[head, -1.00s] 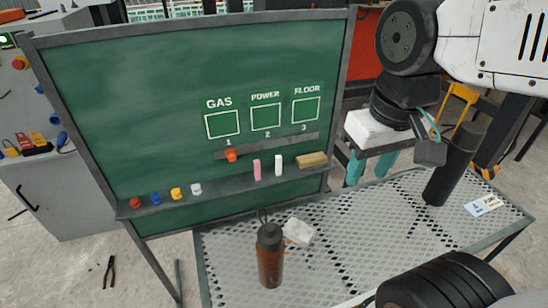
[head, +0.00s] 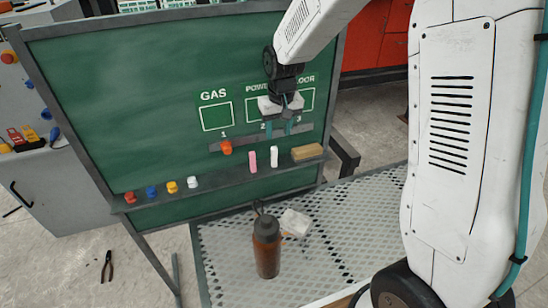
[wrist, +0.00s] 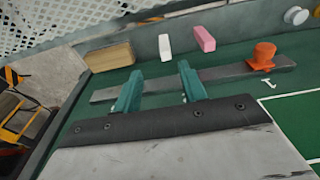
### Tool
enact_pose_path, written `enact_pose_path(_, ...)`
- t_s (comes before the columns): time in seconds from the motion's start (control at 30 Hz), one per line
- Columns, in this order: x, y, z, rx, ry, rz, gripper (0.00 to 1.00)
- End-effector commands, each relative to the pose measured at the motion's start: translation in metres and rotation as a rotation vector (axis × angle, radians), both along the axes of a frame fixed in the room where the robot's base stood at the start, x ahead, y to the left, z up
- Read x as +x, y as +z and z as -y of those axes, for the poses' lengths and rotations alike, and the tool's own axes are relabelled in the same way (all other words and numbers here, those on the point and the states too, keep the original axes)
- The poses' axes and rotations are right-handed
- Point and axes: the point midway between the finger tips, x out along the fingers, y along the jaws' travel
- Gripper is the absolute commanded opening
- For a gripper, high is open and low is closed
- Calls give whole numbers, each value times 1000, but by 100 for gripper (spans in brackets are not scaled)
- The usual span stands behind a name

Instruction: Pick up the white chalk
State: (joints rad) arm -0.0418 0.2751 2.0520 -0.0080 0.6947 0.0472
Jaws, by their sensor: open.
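The white chalk (head: 274,157) stands upright on the ledge of the green board, between a pink chalk (head: 252,161) and a tan eraser (head: 307,152). In the wrist view the white chalk (wrist: 165,47) lies beyond the fingertips, beside the pink chalk (wrist: 203,39). My gripper (head: 279,131) is in front of the board, above the white chalk, and apart from it. Its two teal fingers (wrist: 158,88) are open with nothing between them.
An orange knob (head: 226,147) sits on the grey strip above the ledge. Several coloured round pieces stand on the ledge's left part. A brown bottle (head: 266,247) and a white block (head: 295,222) are on the perforated table (head: 340,215).

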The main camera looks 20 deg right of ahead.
Motion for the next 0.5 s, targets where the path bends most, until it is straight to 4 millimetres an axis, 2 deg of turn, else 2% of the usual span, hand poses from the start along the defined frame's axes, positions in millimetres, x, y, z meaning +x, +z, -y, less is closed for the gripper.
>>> enact_pose_path(0.1, 8, -12, -1, 0, 0, 0, 42)
enact_pose_path(0.5, 11, -60, -7, 0, 0, -3, 42)
